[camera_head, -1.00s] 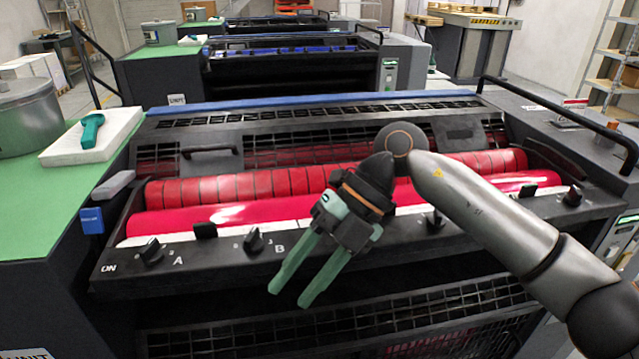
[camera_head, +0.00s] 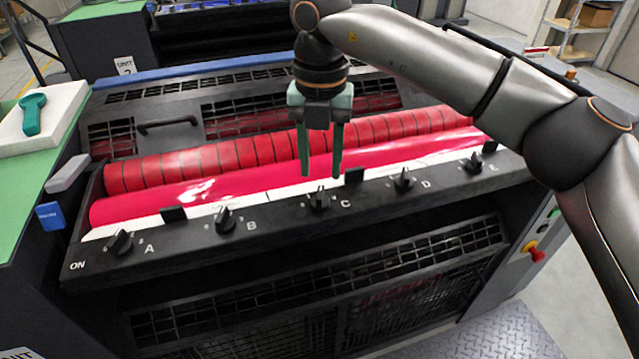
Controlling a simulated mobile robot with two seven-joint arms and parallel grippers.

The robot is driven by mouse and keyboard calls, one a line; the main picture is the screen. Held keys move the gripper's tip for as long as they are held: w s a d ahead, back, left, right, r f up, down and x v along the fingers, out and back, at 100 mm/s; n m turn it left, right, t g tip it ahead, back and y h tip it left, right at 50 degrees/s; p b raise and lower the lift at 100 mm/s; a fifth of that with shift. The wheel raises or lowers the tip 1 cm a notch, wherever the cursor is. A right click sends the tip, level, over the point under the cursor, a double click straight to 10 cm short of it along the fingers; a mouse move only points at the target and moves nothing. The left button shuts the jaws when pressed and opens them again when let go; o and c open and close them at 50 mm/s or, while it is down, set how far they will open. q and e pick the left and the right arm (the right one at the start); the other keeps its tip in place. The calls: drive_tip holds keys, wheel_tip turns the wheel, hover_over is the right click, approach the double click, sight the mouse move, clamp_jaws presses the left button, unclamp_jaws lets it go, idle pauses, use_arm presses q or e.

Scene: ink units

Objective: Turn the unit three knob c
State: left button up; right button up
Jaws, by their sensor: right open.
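Knob C (camera_head: 318,199) is a small black knob on the dark front panel (camera_head: 275,223) of the ink unit, left of the white letter C. My right gripper (camera_head: 320,172) points down with its two green fingers apart and empty. The fingertips are just above and behind knob C in the picture; I cannot tell whether they touch it. Knobs A (camera_head: 121,242) and B (camera_head: 224,220) are to its left, knobs D (camera_head: 404,180) and E (camera_head: 473,161) to its right. My left gripper is out of view.
Red rollers (camera_head: 200,155) lie open behind the panel. A green bench top (camera_head: 20,205) with a white block (camera_head: 45,120) and teal tool (camera_head: 33,114) is at left. A red stop button (camera_head: 534,253) is on the right side. The space before the panel is free.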

sight(321, 192)
wheel_tip(321, 192, down, 5)
drive_tip(key=shift+r, duration=0.1)
idle(0.3)
clamp_jaws()
idle(0.5)
